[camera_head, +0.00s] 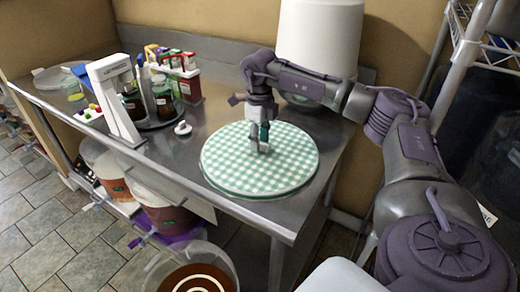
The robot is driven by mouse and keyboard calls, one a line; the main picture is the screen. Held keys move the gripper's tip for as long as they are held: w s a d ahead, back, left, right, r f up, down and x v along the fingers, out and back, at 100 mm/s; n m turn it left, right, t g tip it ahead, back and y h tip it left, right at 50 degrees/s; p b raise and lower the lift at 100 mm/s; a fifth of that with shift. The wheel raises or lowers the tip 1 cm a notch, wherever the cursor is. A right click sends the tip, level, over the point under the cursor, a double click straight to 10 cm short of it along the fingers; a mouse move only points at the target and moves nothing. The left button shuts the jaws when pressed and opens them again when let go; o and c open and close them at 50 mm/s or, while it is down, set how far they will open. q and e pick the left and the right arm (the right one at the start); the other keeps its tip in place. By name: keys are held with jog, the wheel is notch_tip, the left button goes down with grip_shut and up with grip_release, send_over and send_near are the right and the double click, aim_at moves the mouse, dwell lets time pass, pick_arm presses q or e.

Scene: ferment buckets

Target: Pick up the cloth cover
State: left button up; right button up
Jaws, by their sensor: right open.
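The cloth cover (230,165) is a round green-and-white checked piece. It lies flat on the right part of the steel table, near its front edge. My right gripper (258,148) points down over the middle of the cloth, with its fingertips at or just above the surface. Its jaws are open, and I cannot tell whether they touch the cloth. The gripper hides a small part of the cloth's middle. My left gripper is not in view.
A large white container (318,35) stands behind the cloth. A turntable with bottles and boxes (190,83) and a white stand (113,100) are to the left. Buckets (165,212) stand below the table's front edge. A wire shelf (475,35) is at the right.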

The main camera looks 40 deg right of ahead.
jog(key=shift+f, duration=0.7)
grip_shut()
jog(key=shift+r, duration=0.1)
